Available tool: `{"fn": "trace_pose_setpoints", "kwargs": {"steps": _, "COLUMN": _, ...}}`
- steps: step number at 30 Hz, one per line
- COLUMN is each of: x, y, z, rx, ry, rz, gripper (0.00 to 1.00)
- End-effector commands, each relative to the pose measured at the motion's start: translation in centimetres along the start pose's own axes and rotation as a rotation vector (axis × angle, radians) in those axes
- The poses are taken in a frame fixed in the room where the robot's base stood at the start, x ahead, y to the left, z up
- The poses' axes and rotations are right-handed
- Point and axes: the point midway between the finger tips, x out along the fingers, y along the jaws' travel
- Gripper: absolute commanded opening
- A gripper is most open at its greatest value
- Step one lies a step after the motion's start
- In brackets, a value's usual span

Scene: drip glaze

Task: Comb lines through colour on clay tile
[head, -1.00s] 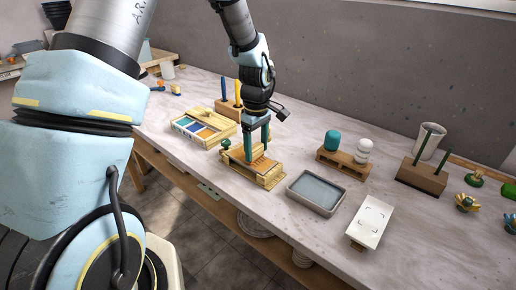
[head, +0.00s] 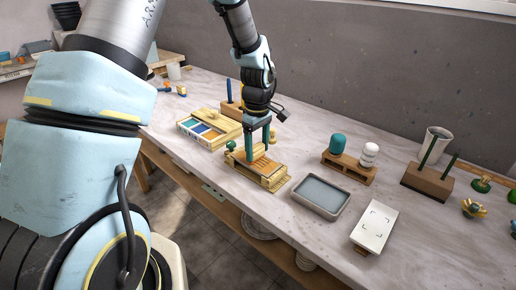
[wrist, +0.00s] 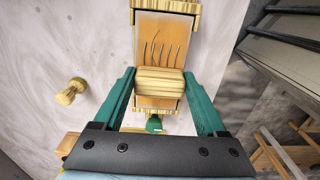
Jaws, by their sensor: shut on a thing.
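The orange-coated clay tile (wrist: 166,40) lies in a wooden holder (wrist: 166,6) in the wrist view, with several dark combed lines across its upper part. In the head view the tile (head: 268,166) and holder (head: 272,184) sit near the table's front edge. My gripper (wrist: 158,82) has its green fingers on either side of a pale ribbed wooden block, the comb (wrist: 160,82), and is shut on it. The comb lies over the tile just below the lines; its teeth are hidden. In the head view my gripper (head: 258,150) points down at the holder.
A wooden box with colour compartments (head: 208,128) stands left of the holder. A grey tray (head: 320,196) and a white marked board (head: 375,227) lie to the right. Behind are a small pallet with teal and white jars (head: 346,172) and a wooden rack (head: 427,181).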

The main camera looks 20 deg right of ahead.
Motion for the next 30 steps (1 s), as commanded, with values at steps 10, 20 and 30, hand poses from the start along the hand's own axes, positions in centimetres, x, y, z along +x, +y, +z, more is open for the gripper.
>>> {"fn": "trace_pose_setpoints", "kwargs": {"steps": 10, "x": 0.1, "y": 0.0, "z": -0.9, "rx": -0.001, "ry": 0.000, "rz": 0.000, "gripper": 0.19}}
{"fn": "trace_pose_setpoints", "kwargs": {"steps": 20, "x": 0.2, "y": 0.0, "z": -1.5, "rx": 0.000, "ry": 0.000, "rz": -0.001, "gripper": 0.19}}
{"fn": "trace_pose_setpoints", "kwargs": {"steps": 30, "x": 0.2, "y": -0.1, "z": -1.9, "rx": -0.002, "ry": 0.001, "rz": -0.002, "gripper": 0.19}}
